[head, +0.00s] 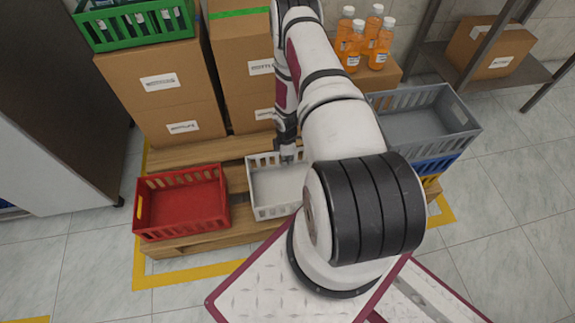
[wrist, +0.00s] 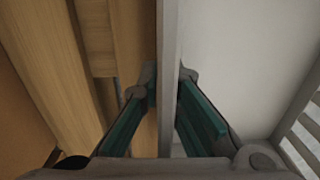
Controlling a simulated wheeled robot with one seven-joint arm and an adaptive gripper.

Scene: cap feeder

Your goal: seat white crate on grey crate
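The white crate (head: 262,212) stands empty on the wooden pallet, right of the red crate. My gripper (head: 287,158) points down at the white crate's far wall. In the wrist view, the white crate's wall (wrist: 169,120) runs between the two fingertips (wrist: 170,76), one on each side, and both appear to touch it. The gripper looks shut on this wall. The grey crate (head: 425,122) is at the right, empty and upright on top of a blue crate (head: 436,167). My arm hides the white crate's right part and the grey crate's left part.
A red crate (head: 183,203) stands left of the white crate on the pallet (head: 200,152). Cardboard boxes (head: 168,85) stand behind, one bearing a green crate (head: 135,25). Orange bottles (head: 356,45) stand on a box near the grey crate. A shelf (head: 480,72) is at the far right.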

